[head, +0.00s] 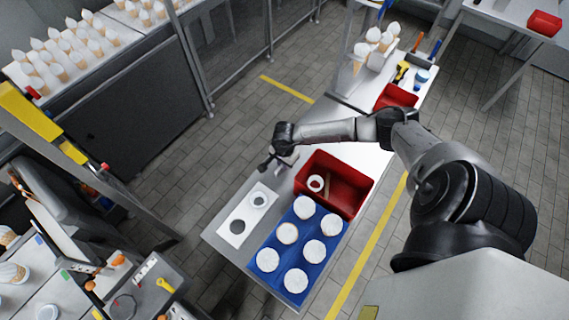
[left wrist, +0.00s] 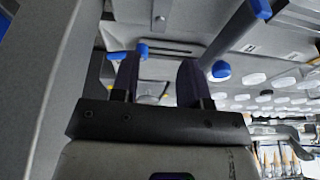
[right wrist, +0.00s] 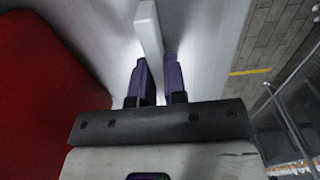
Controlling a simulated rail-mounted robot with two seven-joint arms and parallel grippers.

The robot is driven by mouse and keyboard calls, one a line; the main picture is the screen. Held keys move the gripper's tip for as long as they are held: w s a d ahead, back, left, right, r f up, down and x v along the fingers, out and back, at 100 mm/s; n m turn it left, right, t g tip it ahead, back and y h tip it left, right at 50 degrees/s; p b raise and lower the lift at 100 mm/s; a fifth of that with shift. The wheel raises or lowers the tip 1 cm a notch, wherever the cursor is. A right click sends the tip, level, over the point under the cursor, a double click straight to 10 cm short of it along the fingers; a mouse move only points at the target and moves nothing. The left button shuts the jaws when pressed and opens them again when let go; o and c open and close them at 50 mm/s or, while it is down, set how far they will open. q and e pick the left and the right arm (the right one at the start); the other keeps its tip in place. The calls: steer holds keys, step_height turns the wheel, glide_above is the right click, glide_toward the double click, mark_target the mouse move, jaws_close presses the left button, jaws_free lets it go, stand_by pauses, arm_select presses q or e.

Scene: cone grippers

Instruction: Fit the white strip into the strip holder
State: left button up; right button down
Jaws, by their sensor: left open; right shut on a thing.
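My right gripper (head: 268,162) is over the white table, left of the red bin. In the right wrist view, its fingers (right wrist: 155,63) are shut on one end of the white strip (right wrist: 148,25), which sticks out beyond the fingertips. The strip cannot be made out in the head view. A white plate (head: 238,210) with two round openings lies on the table below the gripper; one opening is dark, the other has a ring in it. I cannot tell whether this plate is the strip holder. My left gripper (left wrist: 157,78) is open and empty in the left wrist view.
A red bin (head: 352,205) with a white ring inside stands beside a blue tray (head: 272,285) with several round white pieces. A smaller red bin (head: 396,96) and tools are farther back. Racks of cones (head: 60,60) are at upper left.

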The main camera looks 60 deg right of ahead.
arm_select(q)
steer(key=shift+a+r, duration=0.1)
arm_select(e)
steer(key=shift+r, duration=0.15)
arm_select(q)
steer(key=shift+r, duration=0.1)
arm_select(e)
steer(key=shift+r, duration=0.15)
steer(key=shift+r+p, duration=1.85)
steer(key=shift+r, duration=0.7)
arm_select(q)
step_height(320, 180, up, 3)
steer(key=shift+r, duration=0.2)
